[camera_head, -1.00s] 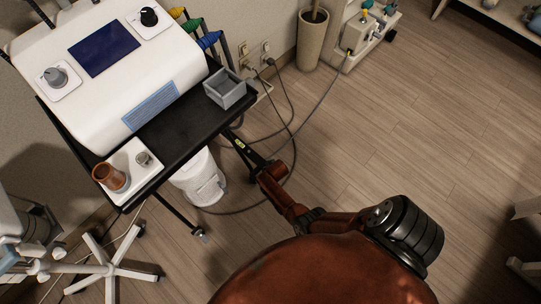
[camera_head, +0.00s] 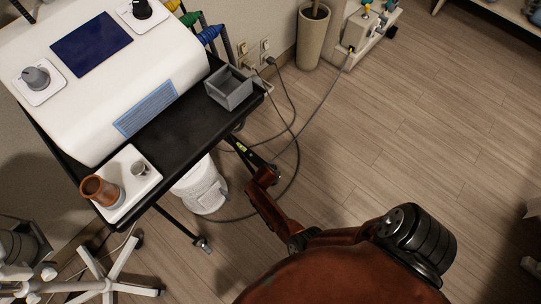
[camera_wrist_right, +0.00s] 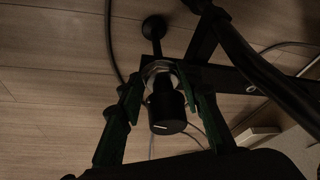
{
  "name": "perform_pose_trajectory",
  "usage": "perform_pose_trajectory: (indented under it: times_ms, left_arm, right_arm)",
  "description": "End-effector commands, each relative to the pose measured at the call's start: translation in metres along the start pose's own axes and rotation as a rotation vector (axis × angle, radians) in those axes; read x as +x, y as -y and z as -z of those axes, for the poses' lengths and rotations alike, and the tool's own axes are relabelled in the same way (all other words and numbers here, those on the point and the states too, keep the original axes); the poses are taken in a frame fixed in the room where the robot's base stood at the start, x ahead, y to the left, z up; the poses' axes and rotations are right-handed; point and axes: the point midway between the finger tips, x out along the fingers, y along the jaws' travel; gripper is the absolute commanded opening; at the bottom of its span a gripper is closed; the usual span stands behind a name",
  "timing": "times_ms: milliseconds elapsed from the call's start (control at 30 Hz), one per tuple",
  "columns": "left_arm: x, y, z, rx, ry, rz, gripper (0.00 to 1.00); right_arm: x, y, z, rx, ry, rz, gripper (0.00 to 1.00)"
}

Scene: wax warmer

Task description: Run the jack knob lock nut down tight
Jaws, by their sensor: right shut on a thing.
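In the right wrist view, the black jack knob (camera_wrist_right: 167,112) with a white mark on its face sits between my fingers. The pale shiny ring of the lock nut (camera_wrist_right: 160,68) lies just behind it. My right gripper (camera_wrist_right: 161,80) has its green-padded fingertips on both sides of that ring and is shut on it. Its exact contact is dim. In the head view, my right arm reaches the end of a black bar (camera_head: 243,149) with a yellow-green level; the knob and nut cannot be made out there. My left gripper is out of view.
A black cart (camera_head: 178,139) carries a white wax warmer (camera_head: 125,95), a grey open box (camera_head: 230,91) and a white tray (camera_head: 137,200) with a brown cup. A white bin (camera_head: 203,190) stands beneath. Cables loop across the floor near my arm. Floor to the right is clear.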

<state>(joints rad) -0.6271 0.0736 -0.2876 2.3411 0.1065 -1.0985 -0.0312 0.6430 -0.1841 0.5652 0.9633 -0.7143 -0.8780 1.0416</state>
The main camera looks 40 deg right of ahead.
Motion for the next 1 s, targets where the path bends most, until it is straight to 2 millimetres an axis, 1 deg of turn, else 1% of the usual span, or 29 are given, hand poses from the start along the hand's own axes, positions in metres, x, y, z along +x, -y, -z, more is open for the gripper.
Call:
perform_pose_trajectory:
  times_ms: [33,533,567,800,1000]
  left_arm:
    - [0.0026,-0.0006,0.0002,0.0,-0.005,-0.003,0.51]
    - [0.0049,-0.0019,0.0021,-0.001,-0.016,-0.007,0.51]
    - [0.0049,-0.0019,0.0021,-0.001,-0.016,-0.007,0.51]
    - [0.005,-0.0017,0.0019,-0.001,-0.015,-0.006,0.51]
    - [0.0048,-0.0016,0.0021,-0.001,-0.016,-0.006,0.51]
  right_arm:
    - [0.0014,-0.0007,-0.0041,0.008,0.006,-0.006,0.09]
    - [0.0004,-0.0002,-0.0038,0.022,0.007,-0.011,0.09]
    - [0.0003,-0.0001,-0.0038,0.022,0.007,-0.011,0.35]
    - [0.0001,0.0003,-0.0019,0.021,0.004,-0.01,0.51]
    - [0.0,0.0005,-0.001,0.021,0.002,-0.009,0.51]
